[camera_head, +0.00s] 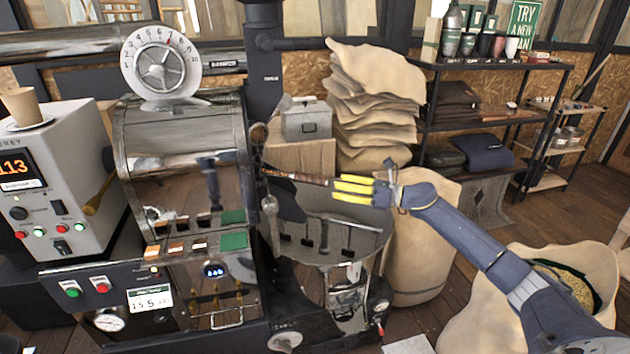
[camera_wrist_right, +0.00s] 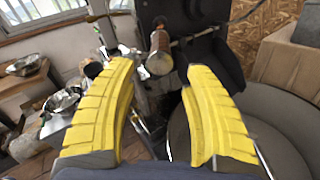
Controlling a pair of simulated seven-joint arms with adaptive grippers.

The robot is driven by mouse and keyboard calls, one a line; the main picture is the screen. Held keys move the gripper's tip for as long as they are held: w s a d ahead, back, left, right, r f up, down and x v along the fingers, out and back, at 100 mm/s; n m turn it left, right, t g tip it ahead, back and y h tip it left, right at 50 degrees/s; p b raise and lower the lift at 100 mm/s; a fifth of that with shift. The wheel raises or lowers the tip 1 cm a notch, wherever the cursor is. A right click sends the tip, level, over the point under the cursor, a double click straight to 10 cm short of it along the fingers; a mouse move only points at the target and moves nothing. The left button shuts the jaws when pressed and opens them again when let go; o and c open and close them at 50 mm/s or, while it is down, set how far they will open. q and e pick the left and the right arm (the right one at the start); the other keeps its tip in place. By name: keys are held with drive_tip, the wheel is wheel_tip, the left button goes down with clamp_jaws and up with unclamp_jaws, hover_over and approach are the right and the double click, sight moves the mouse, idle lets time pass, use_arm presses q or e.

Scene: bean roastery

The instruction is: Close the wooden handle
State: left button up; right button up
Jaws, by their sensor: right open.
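My right gripper (camera_head: 340,188) has yellow fingers and reaches in from the right, above the round metal cooling pan (camera_head: 350,225) of the roaster. A brown bar that looks like the wooden handle (camera_head: 295,177) sticks out from the roaster's front, its near end close to the fingertips. In the right wrist view, my right gripper (camera_wrist_right: 158,85) is open. A brown wooden handle (camera_wrist_right: 159,42) with a round pale end lies beyond the gap between its fingers, with nothing held. I cannot tell if they touch. My left gripper is out of view.
The roaster drum (camera_head: 185,140) stands left of the gripper, with a control box (camera_head: 55,170) farther left. Stacked sacks (camera_head: 375,110) and a grey box (camera_head: 307,120) are behind. A full sack (camera_head: 422,250) stands right of the pan, below my right forearm.

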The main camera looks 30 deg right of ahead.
drive_tip(key=shift+f, duration=0.2)
drive_tip(key=shift+c, duration=1)
drive_tip(key=shift+g+h, duration=0.3)
drive_tip(key=shift+h, duration=0.4)
drive_tip(key=s+d, duration=0.1)
drive_tip(key=d, duration=0.1)
drive_tip(key=s+d, duration=0.2)
drive_tip(key=d, duration=0.1)
drive_tip(key=shift+s+d+f, duration=0.25)
drive_tip(key=shift+s+d, duration=0.1)
drive_tip(key=shift+s, duration=0.05)
drive_tip(key=c, duration=0.6)
drive_tip(key=s+d+r+n, duration=0.1)
drive_tip(key=s+r+n+g, duration=0.1)
drive_tip(key=s, duration=0.1)
drive_tip(key=s+d+r+h, duration=0.1)
drive_tip(key=r, duration=0.1)
drive_tip(key=shift+s+d+n+g, duration=0.15)
drive_tip(key=shift+d+n+g, duration=0.15)
drive_tip(key=shift+d+n, duration=0.1)
clamp_jaws()
approach(299, 179)
wheel_tip(299, 179, down, 3)
drive_tip(key=d, duration=0.3)
drive_tip(key=shift+a+f, duration=0.25)
drive_tip(key=shift+a, duration=0.35)
drive_tip(key=w+a, duration=0.8)
